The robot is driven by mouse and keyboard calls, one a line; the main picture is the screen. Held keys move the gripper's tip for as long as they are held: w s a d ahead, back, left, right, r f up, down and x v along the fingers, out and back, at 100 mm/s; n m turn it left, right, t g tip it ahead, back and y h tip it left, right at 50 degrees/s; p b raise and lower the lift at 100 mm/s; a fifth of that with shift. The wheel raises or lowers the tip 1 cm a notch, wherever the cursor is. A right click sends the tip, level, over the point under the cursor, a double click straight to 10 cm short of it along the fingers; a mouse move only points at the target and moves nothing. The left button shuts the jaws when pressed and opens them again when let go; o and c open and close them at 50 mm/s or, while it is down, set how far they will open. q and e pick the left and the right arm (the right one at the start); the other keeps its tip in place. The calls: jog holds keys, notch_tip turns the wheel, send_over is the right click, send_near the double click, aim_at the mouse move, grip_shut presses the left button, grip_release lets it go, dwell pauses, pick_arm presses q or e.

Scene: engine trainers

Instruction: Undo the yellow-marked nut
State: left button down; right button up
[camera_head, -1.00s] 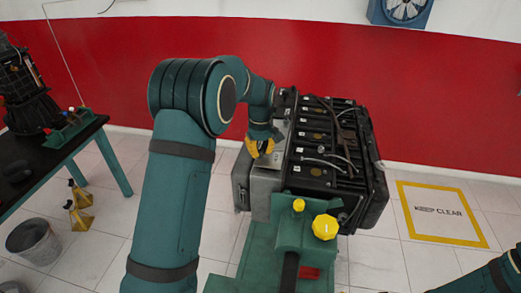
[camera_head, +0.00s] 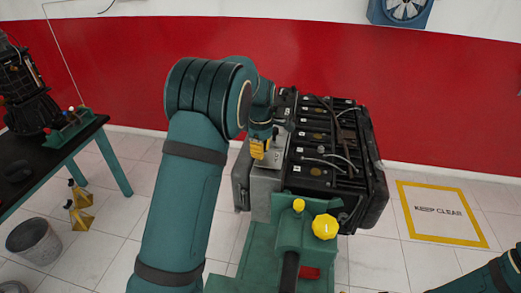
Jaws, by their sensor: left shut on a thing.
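The engine (camera_head: 325,150) is a dark block with black covers and hoses, with a grey metal housing (camera_head: 262,188) on its left end. It sits behind a green stand (camera_head: 262,250). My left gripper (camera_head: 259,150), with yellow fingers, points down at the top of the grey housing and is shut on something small. The yellow-marked nut cannot be made out separately; the fingers and wrist cover that spot. Only a piece of my right arm shows at the lower right corner, and its gripper is out of view.
The green stand carries a large yellow knob (camera_head: 325,227) and a smaller one (camera_head: 298,205). The marked floor area (camera_head: 440,212) is empty.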

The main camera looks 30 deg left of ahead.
pick_arm(q)
jog(key=shift+n, duration=0.4)
jog(key=c, duration=0.9)
grip_release()
notch_tip(320, 180, up, 12)
